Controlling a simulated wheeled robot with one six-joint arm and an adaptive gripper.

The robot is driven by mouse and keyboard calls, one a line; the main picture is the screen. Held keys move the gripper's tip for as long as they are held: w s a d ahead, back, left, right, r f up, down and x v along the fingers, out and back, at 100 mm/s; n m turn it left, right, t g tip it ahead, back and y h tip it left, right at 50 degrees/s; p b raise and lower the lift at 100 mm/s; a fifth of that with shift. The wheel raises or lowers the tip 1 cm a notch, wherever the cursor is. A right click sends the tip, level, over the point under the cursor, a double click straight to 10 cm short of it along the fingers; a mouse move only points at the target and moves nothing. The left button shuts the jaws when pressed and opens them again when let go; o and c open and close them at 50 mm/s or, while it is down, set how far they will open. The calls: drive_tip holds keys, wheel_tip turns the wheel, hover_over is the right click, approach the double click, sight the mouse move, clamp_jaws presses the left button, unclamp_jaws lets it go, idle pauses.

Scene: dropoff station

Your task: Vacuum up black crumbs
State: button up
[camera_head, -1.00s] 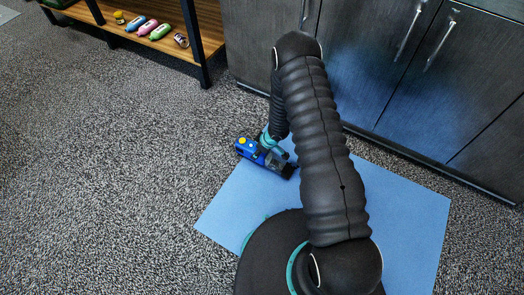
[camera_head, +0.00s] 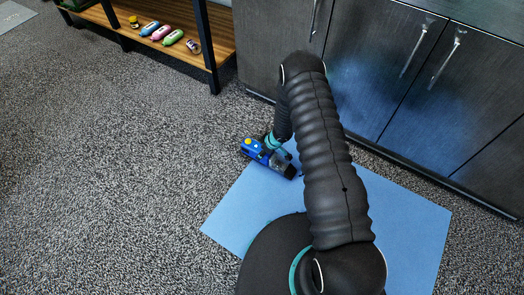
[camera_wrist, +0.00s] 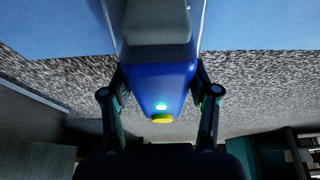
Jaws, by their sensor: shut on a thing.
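A blue handheld vacuum (camera_head: 262,153) with a yellow button and a dark nozzle is held low over the blue mat (camera_head: 225,225), near its upper left edge. My gripper (camera_head: 277,147) is shut on the vacuum, partly hidden behind my arm. The nozzle points toward the mat. I cannot make out black crumbs clearly; my arm covers much of the mat.
Dark cabinets (camera_head: 400,90) with metal handles stand behind the mat. A wooden shelf (camera_head: 215,45) at the upper left holds several colored bottles (camera_head: 160,32) and a small jar. Speckled grey carpet (camera_head: 110,180) lies open on the left.

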drive_tip(key=shift+w+d+r+p, duration=0.2)
drive_tip(key=shift+w+d+p, duration=0.65)
drive_tip(key=shift+w+p, duration=0.35)
drive_tip(key=shift+s+d+f, duration=0.15)
drive_tip(key=shift+s+d+b, duration=0.3)
drive_tip(key=shift+s+d, duration=0.65)
drive_tip(key=shift+d, duration=0.3)
drive_tip(key=shift+s+d+b, duration=0.3)
drive_tip(key=shift+s+d, duration=0.6)
drive_tip(key=shift+d, duration=0.4)
drive_tip(key=shift+s+d+b, duration=0.3)
drive_tip(key=shift+s+d, duration=0.65)
drive_tip(key=shift+d, duration=0.3)
wheel_tip(320, 180, up, 6)
drive_tip(key=p, duration=0.3)
